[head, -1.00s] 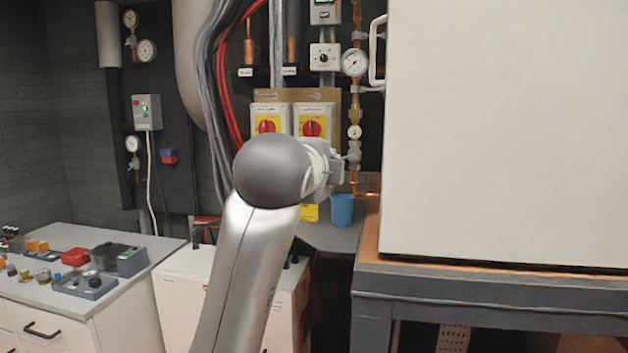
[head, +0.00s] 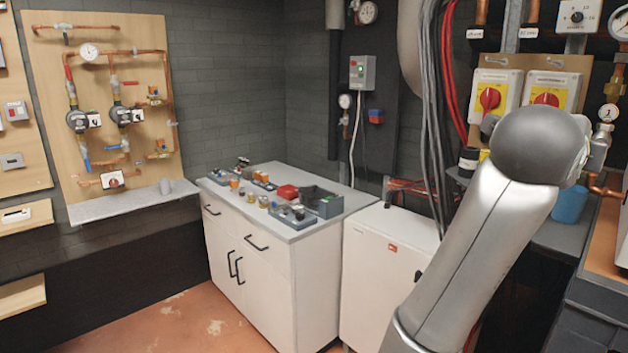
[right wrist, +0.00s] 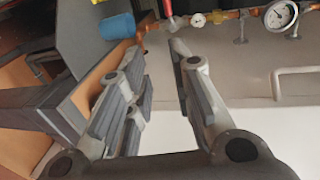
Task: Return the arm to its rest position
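My right arm (head: 480,250) rises from the bottom of the head view, right of centre. Its rounded grey joint (head: 535,145) covers the view in front of the red-and-yellow switches, and its gripper is mostly hidden behind it. In the right wrist view my right gripper (right wrist: 156,54) is open, with a clear gap between the fingers and nothing held. My left arm and gripper do not show.
A blue cup (head: 570,204) stands beside the arm on a grey counter; it also shows in the right wrist view (right wrist: 117,26). A white panel with a handle (right wrist: 300,84) is near the right gripper. A white cabinet (head: 268,272) carries several small parts. Open floor (head: 190,325) lies at lower left.

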